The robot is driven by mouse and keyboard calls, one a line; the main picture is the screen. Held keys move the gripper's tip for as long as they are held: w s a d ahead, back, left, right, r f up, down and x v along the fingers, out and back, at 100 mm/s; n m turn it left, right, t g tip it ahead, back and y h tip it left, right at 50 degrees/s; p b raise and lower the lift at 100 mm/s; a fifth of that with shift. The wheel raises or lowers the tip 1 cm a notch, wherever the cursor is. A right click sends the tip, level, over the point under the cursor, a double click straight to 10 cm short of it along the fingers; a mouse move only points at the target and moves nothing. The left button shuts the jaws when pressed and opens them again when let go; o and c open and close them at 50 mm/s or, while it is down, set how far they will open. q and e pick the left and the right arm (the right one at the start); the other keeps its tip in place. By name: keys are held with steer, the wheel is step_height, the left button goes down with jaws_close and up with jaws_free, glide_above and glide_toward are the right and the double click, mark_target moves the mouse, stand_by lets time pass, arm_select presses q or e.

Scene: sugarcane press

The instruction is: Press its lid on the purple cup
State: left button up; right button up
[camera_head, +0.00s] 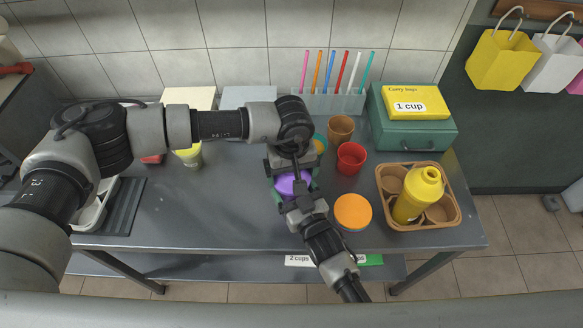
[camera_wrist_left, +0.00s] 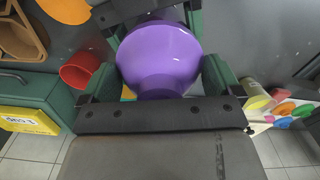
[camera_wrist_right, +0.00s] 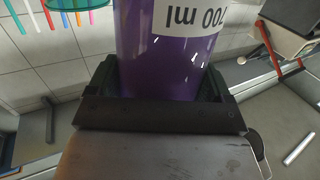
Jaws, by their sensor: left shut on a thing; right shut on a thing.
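The purple lid (camera_wrist_left: 160,60), a smooth dome, sits between the pads of my left gripper (camera_wrist_left: 162,80), which is shut on it. In the head view the purple (camera_head: 288,184) shows between my two grippers over the middle of the counter. My right gripper (camera_wrist_right: 170,85) is shut on the purple cup (camera_wrist_right: 170,50), whose white label reads 700 ml, upside down in that view. My left gripper (camera_head: 290,172) is on the far side and my right gripper (camera_head: 302,207) on the near side. The seam between lid and cup is hidden, so I cannot tell whether they touch.
A red cup (camera_head: 351,160), a brown cup (camera_head: 340,128) and an orange round piece (camera_head: 353,212) stand close on the right. A brown carrier (camera_head: 447,214) holds a yellow bottle (camera_head: 417,195). Straws stand in a rack (camera_head: 335,103) at the back. The counter's left-middle is clear.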

arm_select(q)
steer(key=o, duration=0.5)
step_height(320, 180, up, 12)
steer(key=shift+f, duration=0.1)
arm_select(e)
steer(key=o, duration=1.2)
steer(key=shift+c, duration=0.2)
arm_select(q)
step_height(320, 180, down, 2)
steer(key=shift+b, duration=1.05)
arm_select(e)
steer(key=v, duration=1.1)
